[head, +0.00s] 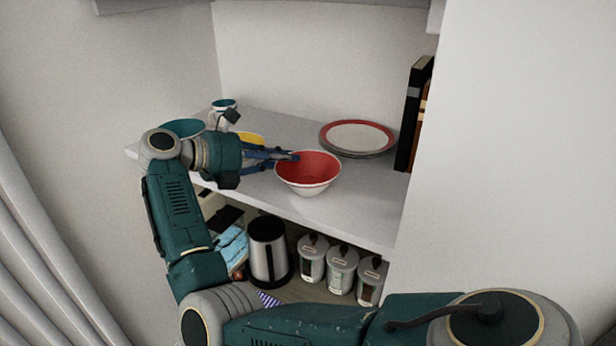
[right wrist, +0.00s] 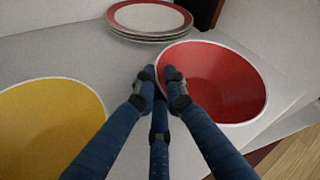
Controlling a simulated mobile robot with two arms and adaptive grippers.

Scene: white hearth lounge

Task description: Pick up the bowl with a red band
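The bowl with a red inside and white outside (head: 309,181) is upright at the front of the shelf. It also shows in the right wrist view (right wrist: 225,85), at the upper right. My right gripper (head: 290,157) reaches in from the left, at the bowl's left rim. In the right wrist view its fingers (right wrist: 160,78) come close together at the rim, one tip overlapping the red inside. It looks shut on the rim; the exact contact is hidden by the fingers. I cannot tell whether the bowl's base is off the shelf. My left gripper is out of view.
A yellow bowl (right wrist: 50,125) stands beside the fingers. Stacked red-rimmed plates (head: 357,136) are behind, with books (head: 413,115) at right. Below are a kettle (head: 268,250) and canisters (head: 342,268).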

